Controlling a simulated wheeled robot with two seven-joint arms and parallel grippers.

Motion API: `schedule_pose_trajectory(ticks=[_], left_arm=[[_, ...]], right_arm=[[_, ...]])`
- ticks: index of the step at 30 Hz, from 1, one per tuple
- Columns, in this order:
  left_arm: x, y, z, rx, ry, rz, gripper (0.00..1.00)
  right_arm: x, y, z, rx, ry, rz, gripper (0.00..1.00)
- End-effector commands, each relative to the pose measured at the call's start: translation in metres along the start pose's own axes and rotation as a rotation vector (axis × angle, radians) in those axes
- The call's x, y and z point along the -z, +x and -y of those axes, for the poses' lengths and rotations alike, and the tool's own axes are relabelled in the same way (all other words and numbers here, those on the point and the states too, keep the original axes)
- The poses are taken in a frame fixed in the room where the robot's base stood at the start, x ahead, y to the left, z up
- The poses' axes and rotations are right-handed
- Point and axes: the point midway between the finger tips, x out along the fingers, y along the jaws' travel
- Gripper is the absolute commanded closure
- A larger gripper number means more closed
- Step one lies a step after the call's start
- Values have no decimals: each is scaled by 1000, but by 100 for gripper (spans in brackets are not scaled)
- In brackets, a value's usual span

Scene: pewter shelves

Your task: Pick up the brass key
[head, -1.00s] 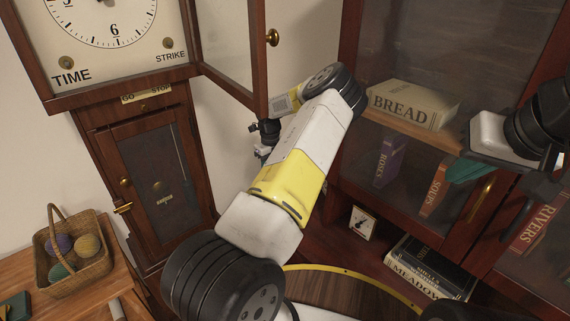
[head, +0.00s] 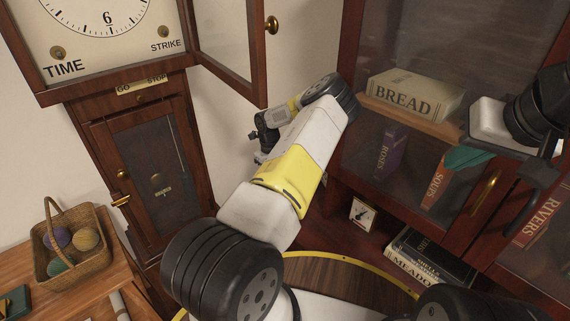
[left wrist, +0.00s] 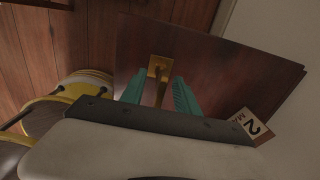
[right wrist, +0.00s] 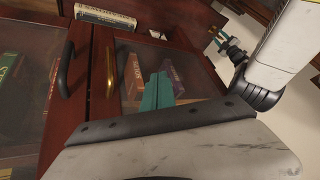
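I cannot make out a brass key for certain. In the left wrist view a brass piece (left wrist: 160,78), a squarish plate with a narrow part, shows against a dark wooden panel (left wrist: 225,75); I cannot tell whether it is the key. My left gripper (left wrist: 159,92) is open, its teal fingers apart on either side of that piece; I see no contact. In the head view my left arm hides this gripper's fingers. My right gripper (head: 468,158) is in front of the glass cabinet, its teal fingers together and empty; they also show in the right wrist view (right wrist: 157,90).
A tall clock (head: 120,85) stands at the left, its glazed upper door (head: 228,40) swung open. A basket of yarn balls (head: 98,258) sits on a wooden table. The cabinet's wooden frame (head: 348,45) is close to my left arm. A small card (left wrist: 250,127) is beside the panel.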

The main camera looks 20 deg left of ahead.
Motion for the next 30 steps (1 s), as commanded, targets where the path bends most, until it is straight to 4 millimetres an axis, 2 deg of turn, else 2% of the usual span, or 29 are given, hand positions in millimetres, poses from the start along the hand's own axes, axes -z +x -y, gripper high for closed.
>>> schedule_pose_trajectory(ticks=[2, 6, 8, 30], left_arm=[[0, 0, 0, 0, 0, 0, 65], [0, 0, 0, 0, 0, 0, 92], [0, 0, 0, 0, 0, 0, 100], [0, -1, 0, 0, 0, 0, 100]], right_arm=[[0, 0, 0, 0, 0, 0, 100], [0, 0, 0, 0, 0, 0, 100], [0, 0, 0, 0, 0, 0, 100], [0, 0, 0, 0, 0, 0, 100]])
